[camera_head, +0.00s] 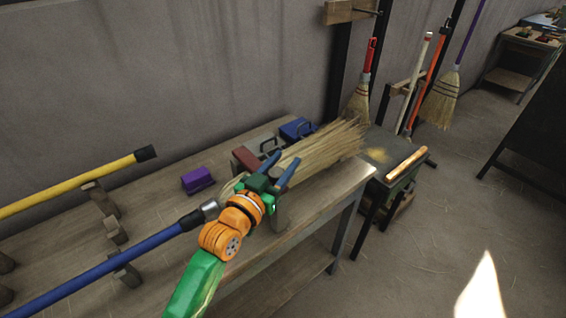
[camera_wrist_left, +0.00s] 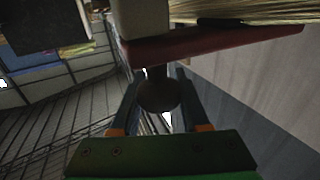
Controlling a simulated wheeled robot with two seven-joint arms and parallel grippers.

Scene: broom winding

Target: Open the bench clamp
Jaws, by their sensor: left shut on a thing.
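My left gripper (camera_head: 280,168), green with blue fingers, reaches to the near edge of the workbench (camera_head: 325,198). In the left wrist view the fingers (camera_wrist_left: 159,78) are shut on a dark round knob (camera_wrist_left: 158,94), just below a dark red bar (camera_wrist_left: 215,40) that looks like part of the bench clamp. Straw (camera_wrist_left: 240,10) lies above that bar. In the head view the straw bundle (camera_head: 325,145) lies on the bench just beyond the gripper. My gripper hides the knob and much of the clamp there. My right gripper is not in view.
A blue handle (camera_head: 90,268) and a yellow handle (camera_head: 70,185) lie on wooden rests at the left. A purple block (camera_head: 197,180), a red block (camera_head: 245,157) and a blue box (camera_head: 296,128) stand along the bench. A small table (camera_head: 395,178) stands beyond its right end.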

